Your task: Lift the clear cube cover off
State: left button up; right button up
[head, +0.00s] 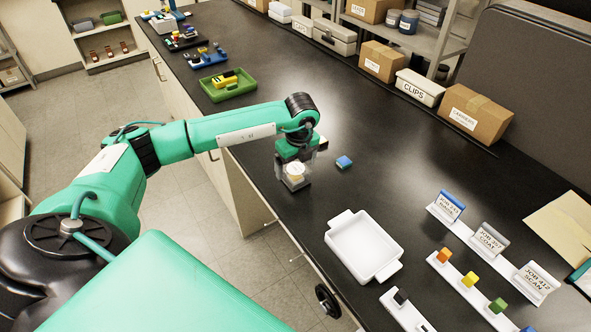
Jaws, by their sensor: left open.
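The clear cube cover (293,184) stands near the front edge of the black bench, below the wrist of my left arm. A pale round thing (296,170) shows through or at it; I cannot tell just where it sits. My left gripper (294,166) points down right at the cover, with its jaws open. The fingers are small and dark, partly lost against the bench, and I cannot tell whether they touch the cover. My right gripper is not in view.
A green tray (228,90) is farther left. Boxes line the back. Bench between is clear.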

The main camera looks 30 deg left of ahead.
aim_at(296, 169)
pick_arm(q)
notch_tip(296, 169, down, 3)
jog(key=shift+w+f+p, duration=0.15)
jog(key=shift+p, duration=0.35)
jog(key=c, duration=1)
jog(key=shift+c, duration=0.3)
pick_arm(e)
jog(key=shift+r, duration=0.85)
